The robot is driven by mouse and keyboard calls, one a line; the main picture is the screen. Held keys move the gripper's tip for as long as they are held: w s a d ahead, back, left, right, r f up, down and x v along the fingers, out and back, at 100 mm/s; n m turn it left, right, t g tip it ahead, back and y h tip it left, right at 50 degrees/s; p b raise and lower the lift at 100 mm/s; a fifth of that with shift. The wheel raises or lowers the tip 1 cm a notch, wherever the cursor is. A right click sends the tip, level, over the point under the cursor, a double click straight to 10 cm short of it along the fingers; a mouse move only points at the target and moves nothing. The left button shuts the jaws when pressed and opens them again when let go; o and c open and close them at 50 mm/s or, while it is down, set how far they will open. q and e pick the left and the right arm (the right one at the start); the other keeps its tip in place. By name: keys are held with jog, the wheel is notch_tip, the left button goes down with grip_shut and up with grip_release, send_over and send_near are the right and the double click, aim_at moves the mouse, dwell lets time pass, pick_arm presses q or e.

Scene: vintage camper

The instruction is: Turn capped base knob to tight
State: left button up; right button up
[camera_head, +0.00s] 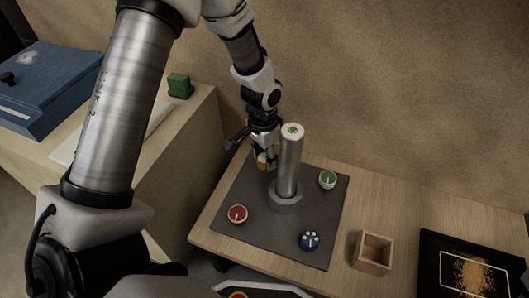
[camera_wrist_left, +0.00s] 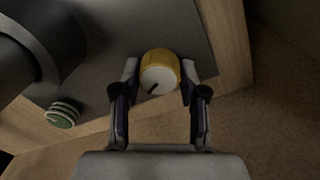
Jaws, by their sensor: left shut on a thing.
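A dark grey panel (camera_head: 268,232) holds a tall silver post (camera_head: 290,165) with a green-marked top and a wide grey ring (camera_head: 286,197) around its foot. Around the post sit a red knob (camera_head: 237,214), a blue knob (camera_head: 309,240), a green knob (camera_head: 327,179) and a yellow knob (camera_head: 262,160). My left gripper (camera_head: 263,151) is shut on the yellow knob behind the post. In the left wrist view the fingers (camera_wrist_left: 160,84) flank the yellow knob (camera_wrist_left: 159,60), whose pale face has a dark pointer mark slanting to lower left. My right gripper is out of view.
The panel lies on a wooden table (camera_head: 400,200). An open wooden box (camera_head: 371,252) and a black framed board (camera_head: 465,265) are to the right. A blue case (camera_head: 45,85) and a green block (camera_head: 179,85) rest on the left counter. The post stands close beside my gripper.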

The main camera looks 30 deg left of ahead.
pick_arm(q)
jog(key=m+p, duration=0.2)
jog(key=p, duration=0.1)
jog(key=m+p, duration=0.3)
jog(key=p, duration=0.1)
jog(key=m+p, duration=0.2)
jog(key=p, duration=0.2)
jog(key=shift+r, duration=0.25)
jog(key=m+p, duration=0.2)
jog(key=m, duration=0.1)
jog(key=shift+f, duration=0.1)
jog(key=m+p, duration=0.2)
jog(key=m, duration=0.1)
jog(key=shift+m+y, duration=0.3)
jog(key=shift+m, duration=0.1)
jog(key=m+p, duration=0.2)
jog(key=m, duration=0.1)
jog(key=shift+d+p, duration=0.1)
jog(key=shift+p, duration=0.2)
jog(key=shift+f+m+p, duration=0.15)
jog(key=shift+m+p, duration=0.8)
jog(key=shift+m, duration=0.95)
jog(key=o, duration=1.1)
jog(key=shift+o, duration=0.2)
